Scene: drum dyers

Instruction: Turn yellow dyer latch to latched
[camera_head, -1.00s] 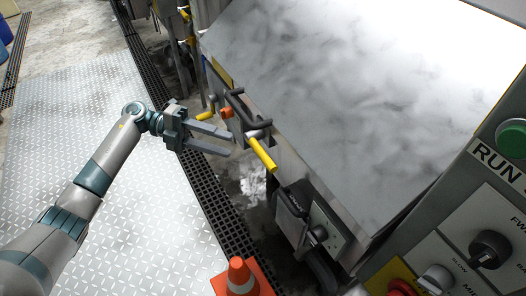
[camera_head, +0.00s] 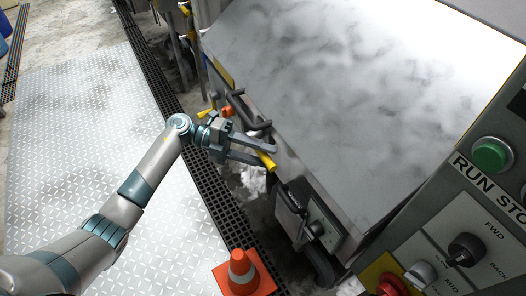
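The yellow latch handle (camera_head: 266,160) sticks out from the front edge of the dyer (camera_head: 330,90), below the black bar handle (camera_head: 240,108). My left gripper (camera_head: 268,157) is at this yellow handle, with its two fingers apart and the handle's end showing between or just beyond their tips. I cannot tell whether the fingers touch it. The rest of the yellow handle is hidden behind the upper finger. My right gripper is not in view.
An orange traffic cone (camera_head: 243,272) stands on the floor at bottom centre. A control panel (camera_head: 470,215) with a green button and knobs is at the right. A dark floor grate (camera_head: 205,180) runs beside the dyer. Metal plate floor (camera_head: 70,130) is clear at left.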

